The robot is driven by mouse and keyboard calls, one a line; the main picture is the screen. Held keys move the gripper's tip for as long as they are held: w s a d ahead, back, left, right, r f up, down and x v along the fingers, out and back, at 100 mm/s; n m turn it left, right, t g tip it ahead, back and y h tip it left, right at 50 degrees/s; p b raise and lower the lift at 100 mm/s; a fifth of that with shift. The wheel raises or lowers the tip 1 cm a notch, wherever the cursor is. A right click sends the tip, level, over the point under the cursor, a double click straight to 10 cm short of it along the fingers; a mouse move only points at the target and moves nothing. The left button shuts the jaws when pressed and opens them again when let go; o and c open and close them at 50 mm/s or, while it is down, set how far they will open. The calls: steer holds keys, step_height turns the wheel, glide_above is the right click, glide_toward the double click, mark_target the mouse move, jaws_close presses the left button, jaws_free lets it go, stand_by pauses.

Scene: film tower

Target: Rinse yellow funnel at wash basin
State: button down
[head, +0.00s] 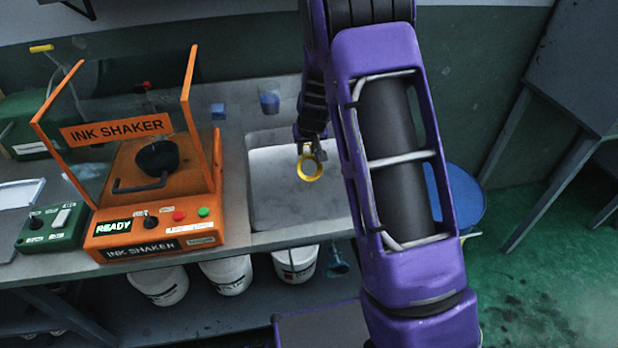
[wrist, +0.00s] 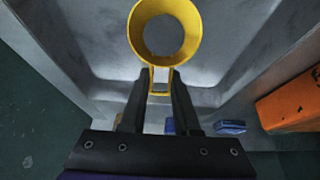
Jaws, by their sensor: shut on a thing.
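The yellow funnel (head: 310,168) is in my gripper (head: 311,143), which hangs over the pale grey wash basin (head: 275,205) set in the bench. In the wrist view my gripper (wrist: 161,85) is shut on the narrow yellow handle of the funnel (wrist: 192,20). The funnel's round mouth faces that camera, and the grey basin floor shows through it. The basin walls (wrist: 85,35) surround the funnel in that view. I cannot tell how far the funnel is above the basin floor. My arm hides the right part of the basin in the head view.
An orange ink shaker (head: 150,235) stands on the bench left of the basin. A green control box (head: 50,227) is beside it. A blue cup (head: 269,101) stands behind the basin. White buckets (head: 228,272) are below the bench. A blue drum (head: 466,200) stands at right.

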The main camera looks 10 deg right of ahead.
step_height(320, 180, up, 9)
steer(key=shift+f, duration=0.15)
stand_by(0.7)
stand_by(2.0)
step_height(320, 180, up, 4)
steer(key=shift+f, duration=0.1)
stand_by(0.3)
stand_by(0.5)
